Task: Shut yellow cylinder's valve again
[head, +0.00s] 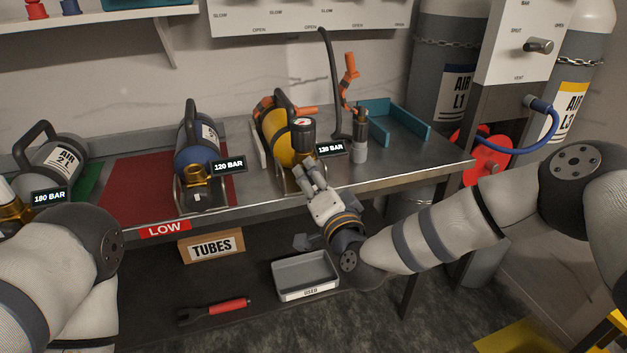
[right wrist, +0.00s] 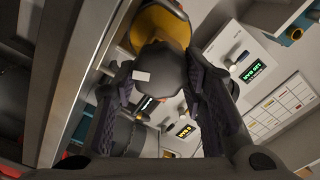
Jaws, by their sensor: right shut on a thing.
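The yellow cylinder (head: 275,137) lies in a cradle on the metal bench, its valve end toward me. My right gripper (head: 313,178) is at this valve end, at the bench's front edge. In the right wrist view the fingers (right wrist: 163,92) are shut on both sides of the dark round valve knob (right wrist: 160,72), which has a white mark. The yellow body (right wrist: 160,24) shows behind it. My left gripper is out of view.
A blue cylinder (head: 193,145), tagged 120 BAR, lies left of the yellow one. A grey cylinder (head: 57,160) is farther left. A hose fitting (head: 360,135) stands to the right, near a teal holder (head: 405,122). A grey tray (head: 306,273) sits on the lower shelf.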

